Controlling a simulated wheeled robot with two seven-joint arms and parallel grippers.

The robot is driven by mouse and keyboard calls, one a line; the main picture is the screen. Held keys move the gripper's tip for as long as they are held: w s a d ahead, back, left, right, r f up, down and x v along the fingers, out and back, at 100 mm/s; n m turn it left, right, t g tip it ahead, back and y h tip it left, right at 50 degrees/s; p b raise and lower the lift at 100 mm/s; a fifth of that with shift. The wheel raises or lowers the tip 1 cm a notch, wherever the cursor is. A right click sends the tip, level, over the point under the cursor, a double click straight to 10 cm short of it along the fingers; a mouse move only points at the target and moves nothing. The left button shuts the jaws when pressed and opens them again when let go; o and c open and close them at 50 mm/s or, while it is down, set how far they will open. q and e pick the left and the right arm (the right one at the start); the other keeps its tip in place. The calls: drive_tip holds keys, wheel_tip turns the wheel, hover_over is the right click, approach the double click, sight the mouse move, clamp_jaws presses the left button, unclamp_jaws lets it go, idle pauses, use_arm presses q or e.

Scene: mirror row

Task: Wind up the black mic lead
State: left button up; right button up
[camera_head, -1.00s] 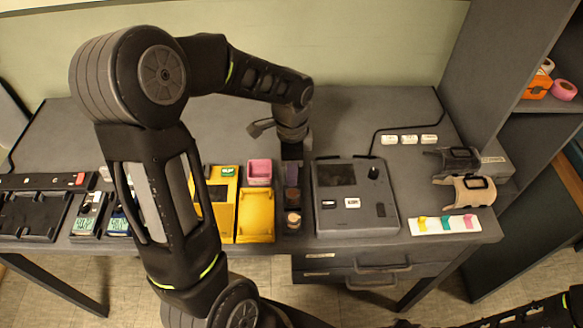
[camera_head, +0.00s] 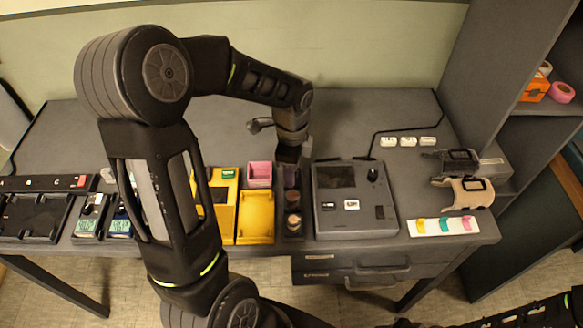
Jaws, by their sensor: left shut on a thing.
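A thin black lead (camera_head: 374,143) runs along the desk from behind the grey console, past three white blocks and toward the back right; I cannot tell whether it is the mic lead. My left gripper (camera_head: 288,156) points down over the back of a narrow dark tray (camera_head: 280,232), between the pink box and the console. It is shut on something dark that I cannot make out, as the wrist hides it.
The grey console (camera_head: 330,222) stands right of the tray, a yellow case (camera_head: 255,215) and pink box (camera_head: 260,170) left. The desk's back is mostly clear.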

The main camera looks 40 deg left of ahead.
use_arm(q)
drive_tip(key=m+p, duration=0.1)
drive_tip(key=m, duration=0.2)
drive_tip(key=shift+r, duration=0.2)
drive_tip(key=m+p, duration=0.2)
drive_tip(key=m, duration=0.2)
drive_tip(key=m+p, duration=0.1)
drive_tip(key=m, duration=0.2)
drive_tip(key=shift+p, duration=0.4)
drive_tip(key=m+p, duration=0.2)
drive_tip(key=m, duration=0.2)
drive_tip(key=shift+f+m+p, duration=0.2)
drive_tip(key=shift+m+p, duration=0.25)
drive_tip(key=shift+m, duration=0.25)
drive_tip(key=o, duration=1.2)
drive_tip(key=shift+c, duration=0.2)
